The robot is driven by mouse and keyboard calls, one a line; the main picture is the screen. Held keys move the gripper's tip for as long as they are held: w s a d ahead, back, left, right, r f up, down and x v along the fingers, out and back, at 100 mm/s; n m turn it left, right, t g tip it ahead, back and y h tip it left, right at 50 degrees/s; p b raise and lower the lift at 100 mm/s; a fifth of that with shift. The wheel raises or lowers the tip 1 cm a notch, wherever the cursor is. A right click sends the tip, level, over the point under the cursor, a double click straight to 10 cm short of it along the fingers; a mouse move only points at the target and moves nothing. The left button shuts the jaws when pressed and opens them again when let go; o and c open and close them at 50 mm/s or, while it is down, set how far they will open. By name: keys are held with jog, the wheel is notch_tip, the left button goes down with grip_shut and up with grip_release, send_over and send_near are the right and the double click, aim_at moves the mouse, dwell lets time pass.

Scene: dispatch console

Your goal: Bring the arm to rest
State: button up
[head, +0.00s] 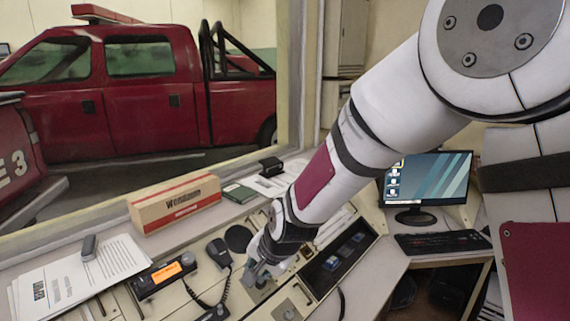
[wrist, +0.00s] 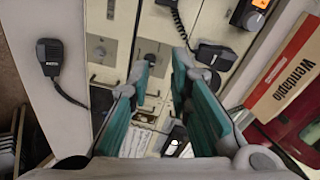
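My arm reaches down from the upper right in the head view, over the dispatch console (head: 292,302). My gripper (head: 258,272) is low over the console, close to a black hand microphone (head: 219,253). In the wrist view my gripper (wrist: 163,62) shows two teal-padded fingers with a gap between them. Only the console panel (wrist: 115,48) shows in the gap, and nothing is held. Whether the fingertips touch the panel I cannot tell. My forearm hides part of the console and desk behind it.
A cardboard box (head: 176,203) stands on the ledge below the window. Papers (head: 75,276) with a stapler-like item (head: 89,247) lie at left, beside a radio with an orange display (head: 165,273). A monitor (head: 428,180) and keyboard (head: 442,242) are at right.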

jog(key=s+d+r+n+h, duration=0.1)
jog(key=s+d+r+n, duration=0.1)
jog(key=s+d+r, duration=0.45)
jog(key=s+d+r+n+h, duration=0.1)
jog(key=s+d+r, duration=0.2)
jog(key=d+r, duration=0.55)
jog(key=s+d+r+n+h, duration=0.1)
jog(key=s+d, duration=0.4)
jog(key=s, duration=0.3)
jog(key=s+d+r+n+h, duration=0.1)
jog(key=s+d+r, duration=0.1)
jog(key=s+d, duration=0.3)
jog(key=s, duration=0.3)
jog(key=shift+d+r+n+t, duration=0.25)
jog(key=shift+d+n+t, duration=0.05)
jog(key=shift+d+n, duration=0.1)
